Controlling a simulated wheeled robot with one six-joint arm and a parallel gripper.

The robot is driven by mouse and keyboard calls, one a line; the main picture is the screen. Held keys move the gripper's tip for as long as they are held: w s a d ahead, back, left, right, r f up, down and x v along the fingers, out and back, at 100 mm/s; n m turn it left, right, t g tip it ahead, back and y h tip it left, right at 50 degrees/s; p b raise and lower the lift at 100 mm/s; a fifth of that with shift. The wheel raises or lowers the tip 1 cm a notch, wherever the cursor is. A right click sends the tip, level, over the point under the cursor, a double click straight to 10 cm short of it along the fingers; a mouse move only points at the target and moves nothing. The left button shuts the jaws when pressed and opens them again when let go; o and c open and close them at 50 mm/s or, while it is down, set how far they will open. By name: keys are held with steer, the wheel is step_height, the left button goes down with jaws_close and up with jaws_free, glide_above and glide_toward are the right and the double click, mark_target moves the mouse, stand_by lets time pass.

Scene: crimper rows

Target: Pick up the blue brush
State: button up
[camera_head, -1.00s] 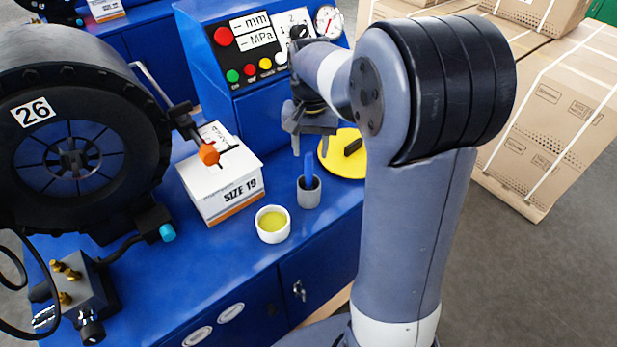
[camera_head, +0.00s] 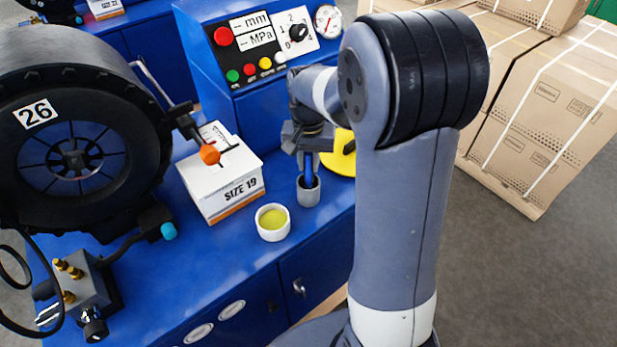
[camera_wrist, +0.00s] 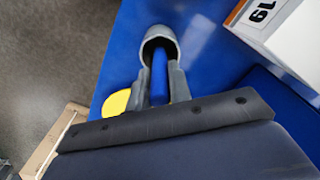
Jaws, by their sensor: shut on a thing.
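The blue brush (camera_head: 309,168) stands handle up in a small grey cup (camera_head: 308,192) on the blue bench. My gripper (camera_head: 307,160) is above the cup, with its fingers pointing down around the handle. In the wrist view the fingers are shut on the blue brush (camera_wrist: 159,75), one on each side. The grey cup (camera_wrist: 158,36) lies just beyond the fingertips there. The lower end of the brush is inside the cup and hidden.
A white pot of yellow-green paste (camera_head: 272,222) stands left of the cup, in front of a white SIZE 19 box (camera_head: 222,190). A black crimper (camera_head: 75,150) fills the left. The control panel (camera_head: 262,50) stands behind.

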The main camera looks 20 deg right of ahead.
jaws_close()
